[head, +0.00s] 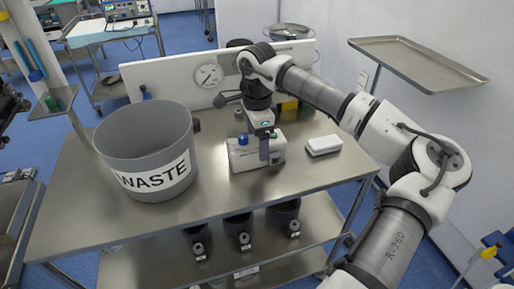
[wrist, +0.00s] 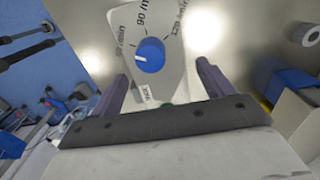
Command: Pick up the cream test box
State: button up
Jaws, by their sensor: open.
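The cream test box (head: 243,160), with a blue knob and printed dial marks, stands on the steel table. In the wrist view its dial face (wrist: 145,20) lies ahead of my gripper, with the blue knob near the middle. My gripper (head: 265,150) points down over the box, and its purple finger hides part of it in the head view. In the wrist view my gripper (wrist: 160,80) has its two purple fingers wide apart, one on each side of the lower end of the box. Whether they touch it I cannot tell.
A large grey WASTE bin (head: 118,150) stands left of the box. A small white block (head: 323,145) lies to the right. A white panel with a gauge (head: 208,76) stands behind. Dark containers (head: 239,229) sit on the lower shelf. The front table strip is clear.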

jog(key=shift+f, duration=0.35)
jog(key=c, duration=1.3)
jog(key=shift+r, duration=0.15)
